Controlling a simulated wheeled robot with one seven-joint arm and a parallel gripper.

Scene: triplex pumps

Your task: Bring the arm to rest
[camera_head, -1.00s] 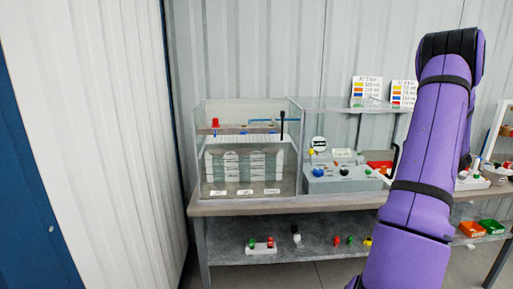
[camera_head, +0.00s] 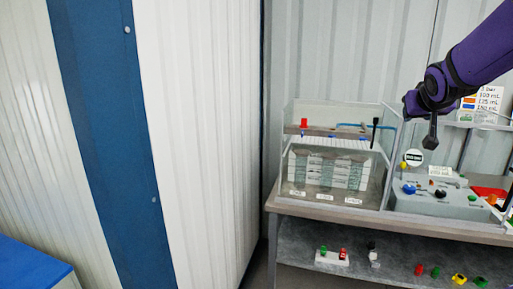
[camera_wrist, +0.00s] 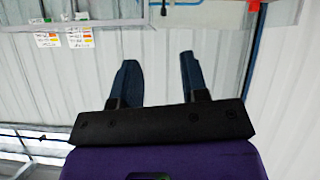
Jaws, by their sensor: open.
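My purple arm reaches in from the upper right of the head view and bends at a black joint above the workbench. In the wrist view my gripper (camera_wrist: 156,70) is open, its two dark blue fingers apart with nothing between them. Pale corrugated wall shows behind and between the fingers. In the head view a dark end part hangs below the joint, in front of the wall and near the grey control box; its finger opening cannot be made out there.
The workbench (camera_head: 290,205) carries a clear-walled tank (camera_head: 330,172) and a grey control box (camera_head: 440,203) with coloured knobs. A lower shelf (camera_head: 300,240) holds small coloured parts. A white wall panel and blue post (camera_head: 105,110) stand left. A blue-topped unit (camera_head: 30,270) is lower left.

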